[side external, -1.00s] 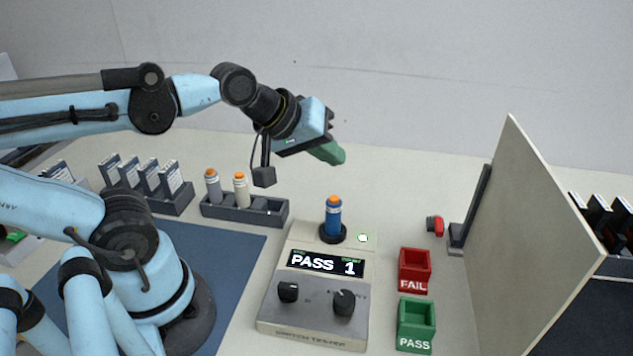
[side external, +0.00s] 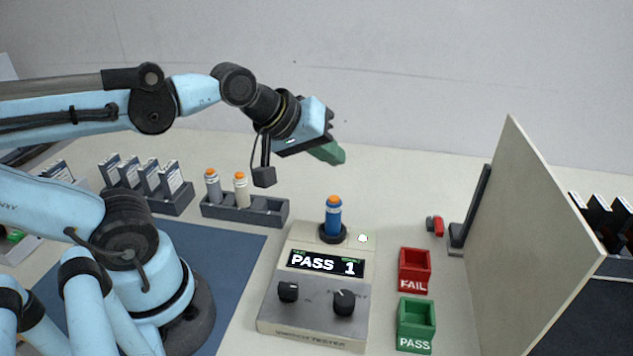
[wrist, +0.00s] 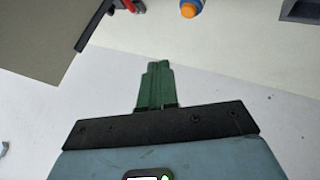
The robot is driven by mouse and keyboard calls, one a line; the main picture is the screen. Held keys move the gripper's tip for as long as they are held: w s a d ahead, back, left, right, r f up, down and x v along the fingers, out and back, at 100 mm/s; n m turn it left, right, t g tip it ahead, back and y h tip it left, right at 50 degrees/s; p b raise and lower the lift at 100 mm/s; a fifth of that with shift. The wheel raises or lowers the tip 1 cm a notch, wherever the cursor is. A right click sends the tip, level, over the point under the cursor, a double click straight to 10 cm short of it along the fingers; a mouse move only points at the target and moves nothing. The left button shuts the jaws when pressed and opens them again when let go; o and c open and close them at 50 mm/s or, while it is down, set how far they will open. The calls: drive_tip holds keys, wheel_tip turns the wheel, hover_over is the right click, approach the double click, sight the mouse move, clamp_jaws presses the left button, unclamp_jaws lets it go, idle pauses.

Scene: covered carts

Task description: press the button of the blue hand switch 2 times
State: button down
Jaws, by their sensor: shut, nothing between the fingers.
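The blue hand switch (side external: 333,218) stands upright in the black socket on top of the switch tester (side external: 315,315). Its orange button (side external: 333,201) faces up and is uncovered. The tester display (side external: 326,263) reads "PASS 1", and a small light (side external: 363,238) beside the switch glows. My gripper (side external: 336,155) is shut and empty, its green fingers held well above the switch and apart from it. In the wrist view the shut green fingers (wrist: 154,70) show in the middle, and the orange button (wrist: 188,10) shows at the top edge.
A dark rack (side external: 245,209) holds a grey and a cream switch to the left. A red FAIL bin (side external: 414,270) and a green PASS bin (side external: 416,325) stand right of the tester. A tall beige panel (side external: 530,240) stands further right, with a small red item (side external: 435,226) near it.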

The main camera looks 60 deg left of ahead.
sight(334, 199)
drive_tip(key=shift+r, duration=0.1)
idle(0.7)
wheel_tip(334, 199, up, 4)
drive_tip(key=shift+f, duration=0.2)
drive_tip(key=shift+f, duration=0.1)
drive_tip(key=shift+f, duration=4.35)
drive_tip(key=shift+f, duration=0.15)
drive_tip(key=shift+f, duration=0.25)
